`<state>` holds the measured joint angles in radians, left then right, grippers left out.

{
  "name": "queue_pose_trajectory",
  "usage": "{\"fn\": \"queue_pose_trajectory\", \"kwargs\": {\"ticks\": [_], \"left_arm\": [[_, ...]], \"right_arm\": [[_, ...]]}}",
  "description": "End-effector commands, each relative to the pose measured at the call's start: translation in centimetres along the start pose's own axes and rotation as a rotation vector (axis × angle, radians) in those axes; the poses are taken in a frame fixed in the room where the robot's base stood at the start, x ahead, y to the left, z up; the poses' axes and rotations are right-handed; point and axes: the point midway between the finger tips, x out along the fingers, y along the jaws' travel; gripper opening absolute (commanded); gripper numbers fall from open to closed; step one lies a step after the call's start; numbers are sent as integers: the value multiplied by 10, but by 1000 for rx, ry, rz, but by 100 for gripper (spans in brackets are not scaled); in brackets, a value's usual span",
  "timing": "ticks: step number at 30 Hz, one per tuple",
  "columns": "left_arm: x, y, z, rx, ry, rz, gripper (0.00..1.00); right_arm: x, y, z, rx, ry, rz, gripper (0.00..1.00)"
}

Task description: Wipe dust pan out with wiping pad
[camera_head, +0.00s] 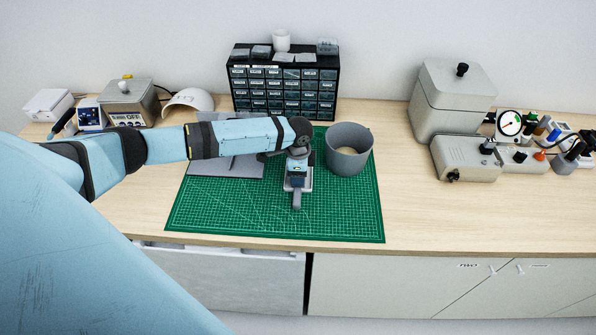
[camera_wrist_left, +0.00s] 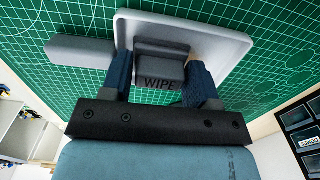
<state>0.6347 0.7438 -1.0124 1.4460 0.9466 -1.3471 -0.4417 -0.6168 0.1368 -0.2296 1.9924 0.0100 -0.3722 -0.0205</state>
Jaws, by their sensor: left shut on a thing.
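The dust pan (camera_head: 297,201) lies on the green cutting mat, its handle toward the front edge. In the left wrist view its pale grey rim (camera_wrist_left: 240,44) and dark grey handle (camera_wrist_left: 82,50) show. My left gripper (camera_head: 297,172) is over the pan, pointing down. In the left wrist view, my left gripper (camera_wrist_left: 160,84) is shut on the grey wiping pad (camera_wrist_left: 162,70), marked WIPE, with one blue finger on each side. The pad is over the pan's inside; whether it touches the floor cannot be told. A tan patch (camera_wrist_left: 207,50) shows beside it. My right gripper is not in view.
A grey round bin (camera_head: 348,150) stands close to the right of the gripper on the mat (camera_head: 340,215). A grey flat piece (camera_head: 225,165) lies under my left arm. A black drawer cabinet (camera_head: 284,85) stands behind. The mat's front right is clear.

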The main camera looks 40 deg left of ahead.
Motion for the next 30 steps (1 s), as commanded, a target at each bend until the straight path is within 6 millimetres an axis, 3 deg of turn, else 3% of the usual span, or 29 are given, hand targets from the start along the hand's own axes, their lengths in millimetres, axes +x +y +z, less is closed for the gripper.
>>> {"fn": "queue_pose_trajectory", "kwargs": {"ticks": [22, 30], "left_arm": [[-2, -39, 0, -3, 0, -1, 36], [-5, -38, 0, -1, 0, 1, 36]], "right_arm": [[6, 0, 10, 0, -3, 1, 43], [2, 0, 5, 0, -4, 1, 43]]}}
